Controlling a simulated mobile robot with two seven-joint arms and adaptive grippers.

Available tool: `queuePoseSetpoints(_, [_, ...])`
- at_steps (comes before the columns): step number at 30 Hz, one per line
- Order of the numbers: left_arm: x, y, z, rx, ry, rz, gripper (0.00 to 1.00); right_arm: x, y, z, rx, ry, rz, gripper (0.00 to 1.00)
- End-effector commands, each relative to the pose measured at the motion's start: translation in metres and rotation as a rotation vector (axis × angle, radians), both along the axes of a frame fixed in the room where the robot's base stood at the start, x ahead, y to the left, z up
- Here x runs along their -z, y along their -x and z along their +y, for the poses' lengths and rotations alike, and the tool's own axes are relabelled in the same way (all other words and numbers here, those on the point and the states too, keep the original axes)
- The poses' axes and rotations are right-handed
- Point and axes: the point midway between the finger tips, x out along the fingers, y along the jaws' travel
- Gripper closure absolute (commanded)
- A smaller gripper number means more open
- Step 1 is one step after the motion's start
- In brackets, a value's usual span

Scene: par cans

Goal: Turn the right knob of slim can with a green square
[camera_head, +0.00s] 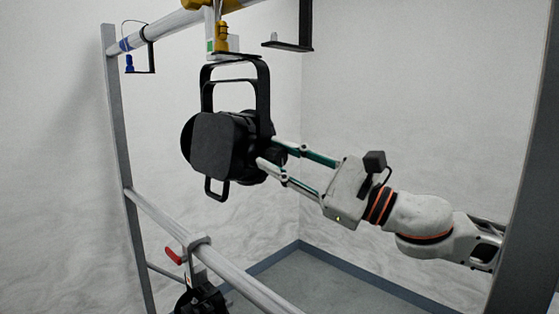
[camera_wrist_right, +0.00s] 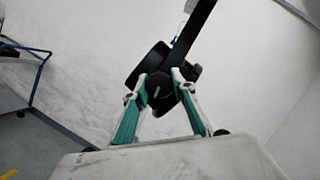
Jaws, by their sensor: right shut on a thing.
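The slim can (camera_head: 222,143) is a black lamp hanging in a black yoke (camera_head: 262,88) from the upper rail. A small green square (camera_head: 210,46) shows on the white plate at its clamp. My right gripper (camera_head: 267,154) reaches in from the right, with its fingers on either side of the dark right knob (camera_head: 277,156). In the right wrist view the knob (camera_wrist_right: 158,89) sits between the two green-sided fingers (camera_wrist_right: 158,80), which are shut on it. How far the knob is turned cannot be told. My left gripper is not in view.
A grey upright post (camera_head: 117,140) and a lower rail (camera_head: 215,260) stand around the can. Another dark lamp (camera_head: 200,300) hangs below, near a red handle (camera_head: 173,256). A black bracket (camera_head: 287,45) hangs at the upper right. The space right of the can holds my arm.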

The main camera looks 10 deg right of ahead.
Motion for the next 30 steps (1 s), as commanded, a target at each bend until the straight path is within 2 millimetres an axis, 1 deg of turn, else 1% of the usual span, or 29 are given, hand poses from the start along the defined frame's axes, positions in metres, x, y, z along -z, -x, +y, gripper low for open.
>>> queuePoseSetpoints(4, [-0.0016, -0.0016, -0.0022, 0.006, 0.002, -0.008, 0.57, 0.0021, 0.0005, 0.0013, -0.002, -0.111, 0.074, 0.96])
queuePoseSetpoints(12, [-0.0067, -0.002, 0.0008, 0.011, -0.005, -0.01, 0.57, 0.0002, 0.0009, 0.0016, -0.003, -0.321, 0.212, 0.96])
queuePoseSetpoints(18, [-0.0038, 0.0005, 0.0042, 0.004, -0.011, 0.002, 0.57, 0.0001, 0.0008, 0.0016, -0.001, -0.452, 0.297, 0.96])
queuePoseSetpoints(24, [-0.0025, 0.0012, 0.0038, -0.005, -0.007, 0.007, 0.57, 0.0002, 0.0006, 0.0012, 0.0, -0.548, 0.359, 0.96])
queuePoseSetpoints(30, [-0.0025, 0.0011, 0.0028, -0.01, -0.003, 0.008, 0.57, -0.0003, 0.0004, 0.0007, 0.002, -0.603, 0.393, 0.96])
